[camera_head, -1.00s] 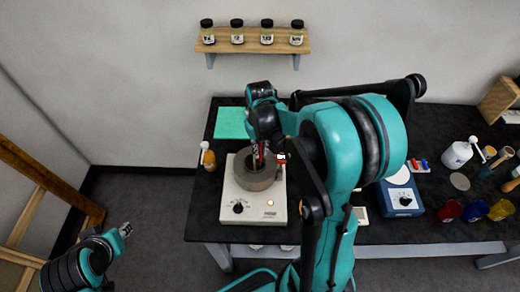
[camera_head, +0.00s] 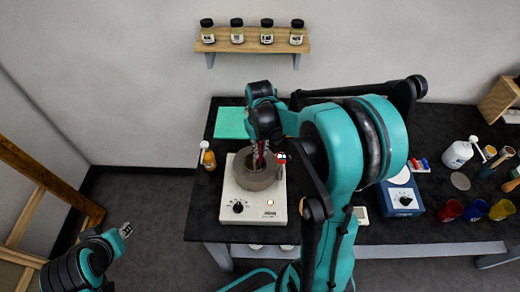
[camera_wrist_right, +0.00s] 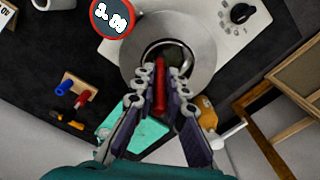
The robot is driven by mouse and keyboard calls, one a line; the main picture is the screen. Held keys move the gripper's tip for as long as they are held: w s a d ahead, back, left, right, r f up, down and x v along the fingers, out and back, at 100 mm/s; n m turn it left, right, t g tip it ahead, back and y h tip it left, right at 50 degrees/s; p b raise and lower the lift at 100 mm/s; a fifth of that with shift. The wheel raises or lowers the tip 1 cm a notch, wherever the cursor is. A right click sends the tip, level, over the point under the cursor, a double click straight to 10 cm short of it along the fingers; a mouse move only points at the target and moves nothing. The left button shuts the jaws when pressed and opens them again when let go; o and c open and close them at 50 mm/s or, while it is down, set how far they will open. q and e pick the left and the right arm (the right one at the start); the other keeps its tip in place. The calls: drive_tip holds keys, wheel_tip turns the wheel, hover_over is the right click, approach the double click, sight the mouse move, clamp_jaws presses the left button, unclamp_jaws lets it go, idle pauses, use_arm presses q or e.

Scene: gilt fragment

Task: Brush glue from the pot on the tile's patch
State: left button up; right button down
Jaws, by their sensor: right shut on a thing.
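My right gripper (camera_head: 260,150) is over the grey round pot (camera_head: 245,178), which sits on a white hotplate (camera_head: 232,205). In the right wrist view the gripper (camera_wrist_right: 160,72) is shut on a slim red handle (camera_wrist_right: 160,88), likely the brush. The handle points into the pot's opening, and its far end is hidden inside. The grey pot rim (camera_wrist_right: 203,62) surrounds that end; I cannot tell whether it touches the glue. I cannot make out the tile or its patch; my right arm covers the table's middle. My left gripper (camera_head: 126,230) is off the table at lower left, too small to read.
A green mat (camera_head: 231,123) lies behind the pot. An amber bottle (camera_head: 209,159) stands left of it. A blue-based device (camera_head: 403,199), a white bottle (camera_head: 457,154) and coloured cups (camera_head: 475,210) stand to the right. A shelf (camera_head: 253,46) holds jars above.

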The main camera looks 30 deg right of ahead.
drive_tip(key=shift+s+f, duration=0.1)
idle(0.4)
drive_tip(key=shift+r+p, duration=0.65)
drive_tip(key=shift+r, duration=0.15)
drive_tip(key=shift+r+p, duration=1.95)
drive_tip(key=shift+r, duration=0.85)
drive_tip(key=shift+f, duration=0.1)
